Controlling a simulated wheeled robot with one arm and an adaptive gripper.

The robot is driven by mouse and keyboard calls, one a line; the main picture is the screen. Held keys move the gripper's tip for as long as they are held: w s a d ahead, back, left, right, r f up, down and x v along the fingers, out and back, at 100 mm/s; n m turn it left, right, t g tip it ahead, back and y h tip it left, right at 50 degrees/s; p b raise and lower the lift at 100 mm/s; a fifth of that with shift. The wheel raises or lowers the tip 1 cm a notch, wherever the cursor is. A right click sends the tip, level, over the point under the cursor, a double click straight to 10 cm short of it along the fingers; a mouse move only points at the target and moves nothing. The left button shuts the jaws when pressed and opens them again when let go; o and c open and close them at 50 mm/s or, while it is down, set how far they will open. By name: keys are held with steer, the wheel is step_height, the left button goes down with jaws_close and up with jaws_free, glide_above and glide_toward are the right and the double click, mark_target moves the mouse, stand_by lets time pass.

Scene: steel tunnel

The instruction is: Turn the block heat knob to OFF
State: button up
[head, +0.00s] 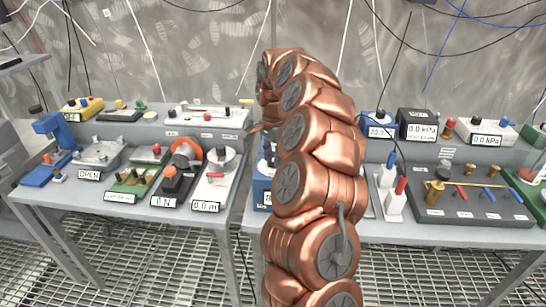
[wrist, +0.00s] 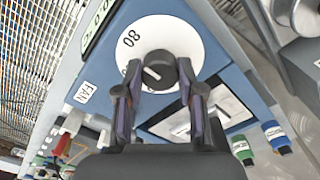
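In the wrist view a black round knob (wrist: 159,71) with a pale pointer line sits on a white dial (wrist: 190,45), with 80 printed to its left. The dial is on a blue panel (wrist: 135,12). My gripper (wrist: 159,68) is open, its two dark fingers on either side of the knob. A narrow gap seems to show at each side; I cannot tell whether either finger touches. The rest of the dial's marks, including any OFF mark, are hidden or unreadable. In the head view my copper arm hides most of a blue device (head: 262,190), and my gripper is not visible.
On the panel are a display (wrist: 98,24), a FAN label (wrist: 87,93) and a framed window (wrist: 205,110). Green and blue connectors (wrist: 241,148) stand at the right. In the head view, benches (head: 225,212) crowded with instruments flank my arm.

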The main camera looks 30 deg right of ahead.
steer(key=c, duration=0.5)
steer(key=shift+c, duration=0.2)
